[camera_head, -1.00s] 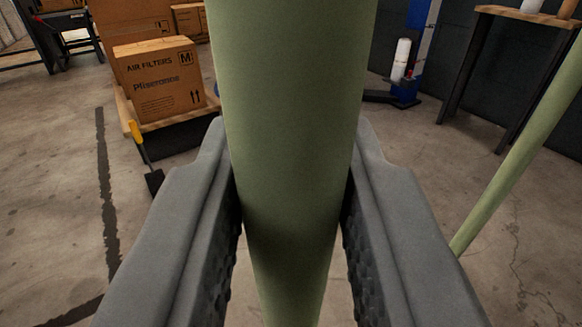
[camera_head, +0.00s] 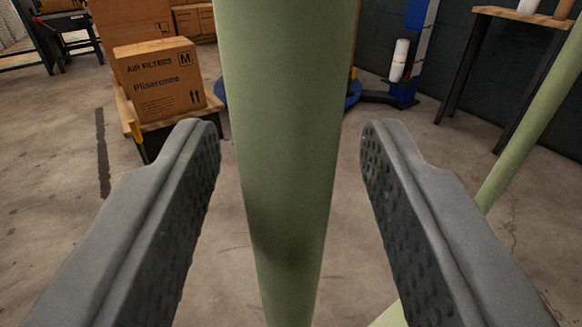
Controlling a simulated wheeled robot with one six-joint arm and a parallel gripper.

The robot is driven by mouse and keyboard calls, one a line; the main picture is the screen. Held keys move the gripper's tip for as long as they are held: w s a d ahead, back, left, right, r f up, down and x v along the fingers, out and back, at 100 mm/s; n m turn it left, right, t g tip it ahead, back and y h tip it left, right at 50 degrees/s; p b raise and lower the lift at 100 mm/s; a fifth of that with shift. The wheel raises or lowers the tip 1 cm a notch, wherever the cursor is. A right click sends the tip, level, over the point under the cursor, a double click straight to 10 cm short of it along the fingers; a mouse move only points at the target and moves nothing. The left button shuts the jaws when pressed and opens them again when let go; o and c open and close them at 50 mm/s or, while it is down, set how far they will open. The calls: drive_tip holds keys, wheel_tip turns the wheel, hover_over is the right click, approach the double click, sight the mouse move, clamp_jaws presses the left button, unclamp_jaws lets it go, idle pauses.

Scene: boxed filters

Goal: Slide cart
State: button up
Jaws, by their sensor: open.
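A thick pale green tube (camera_head: 285,130), seemingly part of the cart's frame, stands upright in the middle of the view. My gripper (camera_head: 290,140) is open, with one finger on each side of the tube. There is a clear gap between each finger pad and the tube. A second green tube (camera_head: 535,120) slants down at the right, outside my right finger. A bit of another green bar (camera_head: 392,316) shows low, beside the right finger. The rest of the cart is out of view, so its wheels and deck cannot be seen.
Air filter boxes (camera_head: 160,82) stand on a low wooden-topped platform (camera_head: 182,124) at the back left. A blue machine (camera_head: 418,50) with a round base stands behind the tube. A dark-legged table (camera_head: 461,70) is at the right by the wall. Concrete floor lies open between.

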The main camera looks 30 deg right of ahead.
drive_tip(key=v, duration=1.1)
